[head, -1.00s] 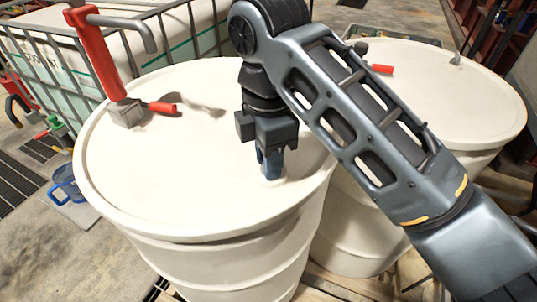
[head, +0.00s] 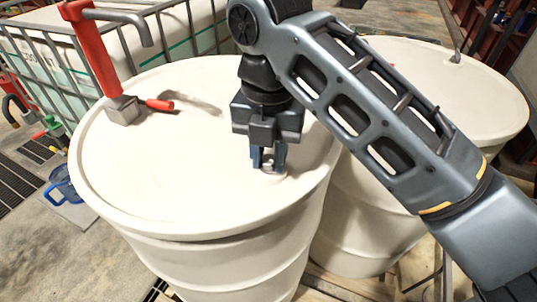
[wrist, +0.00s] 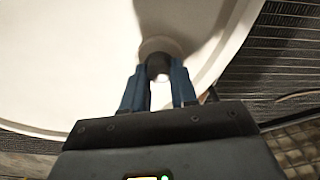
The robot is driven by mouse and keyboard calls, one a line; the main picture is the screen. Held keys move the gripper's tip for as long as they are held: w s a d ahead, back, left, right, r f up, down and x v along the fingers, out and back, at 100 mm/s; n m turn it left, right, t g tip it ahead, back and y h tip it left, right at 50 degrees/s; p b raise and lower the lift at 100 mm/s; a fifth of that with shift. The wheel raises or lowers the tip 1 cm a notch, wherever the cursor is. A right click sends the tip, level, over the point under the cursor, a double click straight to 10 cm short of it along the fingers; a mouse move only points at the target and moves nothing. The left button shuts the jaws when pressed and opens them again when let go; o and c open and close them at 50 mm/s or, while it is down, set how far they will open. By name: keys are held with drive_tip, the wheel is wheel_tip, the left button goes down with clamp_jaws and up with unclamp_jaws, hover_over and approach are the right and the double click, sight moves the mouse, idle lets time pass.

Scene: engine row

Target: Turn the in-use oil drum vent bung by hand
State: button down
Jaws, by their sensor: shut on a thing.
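The in-use oil drum (head: 150,180) is cream white and stands upright, with a red hand pump (head: 95,55) on its lid. The vent bung (wrist: 158,68) is a small round grey piece near the rim, between my fingertips in the wrist view. In the head view the bung (head: 268,168) is mostly hidden by my fingers. My gripper (head: 268,160) points down at the lid, its blue fingers on either side of the bung and shut on it. It also shows from above in the wrist view (wrist: 160,72).
A second cream drum (head: 480,90) stands close on the right, behind my arm. A caged white tank (head: 150,50) is behind on the left. A blue jug (head: 62,183) sits on the floor at left. The lid's left half is clear apart from the pump.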

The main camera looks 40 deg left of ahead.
sight(271, 160)
drive_tip(key=n, duration=0.3)
drive_tip(key=n+b, duration=0.1)
drive_tip(key=shift+d+f+n, duration=0.1)
drive_tip(key=shift+f+n, duration=0.15)
drive_tip(key=shift+n, duration=0.05)
drive_tip(key=n+b, duration=0.1)
drive_tip(key=n, duration=0.2)
drive_tip(key=shift+n+b, duration=0.3)
drive_tip(key=shift+b, duration=0.05)
drive_tip(key=n+b, duration=0.2)
drive_tip(key=b, duration=0.1)
drive_tip(key=shift+w+f+n, duration=0.15)
drive_tip(key=shift+f+n, duration=0.05)
drive_tip(key=shift+n, duration=0.2)
drive_tip(key=n+b, duration=0.1)
drive_tip(key=b, duration=0.1)
drive_tip(key=shift+r+b, duration=0.15)
drive_tip(key=shift+b, duration=0.15)
drive_tip(key=shift+r, duration=0.15)
drive_tip(key=c, duration=0.9)
unclamp_jaws()
drive_tip(key=shift+r, duration=4)
